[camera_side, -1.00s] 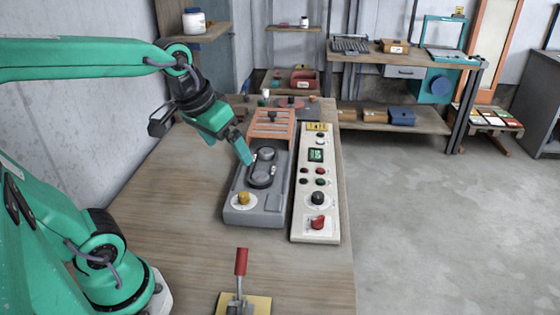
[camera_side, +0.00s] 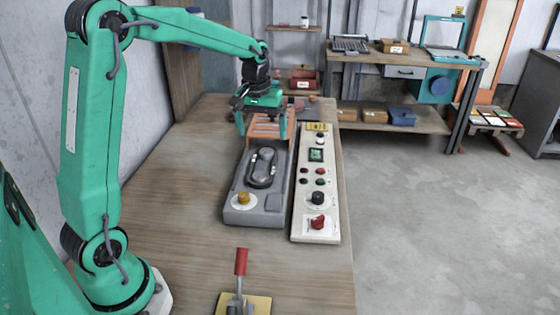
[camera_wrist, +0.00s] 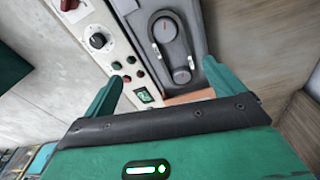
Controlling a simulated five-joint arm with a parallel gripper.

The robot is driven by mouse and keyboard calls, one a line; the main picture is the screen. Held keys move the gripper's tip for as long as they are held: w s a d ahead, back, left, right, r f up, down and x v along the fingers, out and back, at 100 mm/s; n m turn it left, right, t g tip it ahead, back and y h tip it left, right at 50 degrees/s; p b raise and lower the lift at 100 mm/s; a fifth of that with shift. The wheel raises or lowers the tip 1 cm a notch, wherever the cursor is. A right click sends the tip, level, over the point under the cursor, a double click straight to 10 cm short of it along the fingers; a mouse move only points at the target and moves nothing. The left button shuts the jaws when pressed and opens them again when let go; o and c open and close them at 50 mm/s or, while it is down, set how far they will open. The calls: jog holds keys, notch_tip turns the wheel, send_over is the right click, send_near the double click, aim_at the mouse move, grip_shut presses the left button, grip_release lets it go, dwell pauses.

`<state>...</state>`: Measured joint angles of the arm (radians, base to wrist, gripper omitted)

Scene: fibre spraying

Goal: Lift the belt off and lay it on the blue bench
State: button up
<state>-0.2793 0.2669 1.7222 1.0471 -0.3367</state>
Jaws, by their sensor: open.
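The dark belt (camera_side: 262,187) appears to run as a loop around two grey pulleys on the grey machine (camera_side: 238,217). In the wrist view the pulleys (camera_wrist: 165,28) show between and beyond my fingers; the belt's edge is hard to make out there. My gripper (camera_side: 262,130) is open and empty, pointing down over the orange slatted part behind the belt. Its two green fingers are wide apart, and it is clear of the belt. In the wrist view my gripper (camera_wrist: 160,88) fills the lower half. I see no plainly blue bench.
A pale control panel (camera_side: 317,225) with knobs and buttons stands right of the machine. A red-handled clamp (camera_side: 240,265) is at the front. A wooden workbench (camera_side: 370,58) with boxes stands at the back right. The wooden table left of the machine is clear.

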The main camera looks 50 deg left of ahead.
jog(key=n+g, duration=0.1)
jog(key=n, duration=0.1)
send_over(264, 168)
notch_tip(264, 168, down, 7)
jog(key=shift+r, duration=0.15)
jog(key=shift+s, duration=0.1)
jog(key=shift+f, duration=1.35)
jog(key=shift+f, duration=0.1)
jog(key=shift+f, duration=2.5)
jog(key=shift+c, duration=0.2)
jog(key=c, duration=1.1)
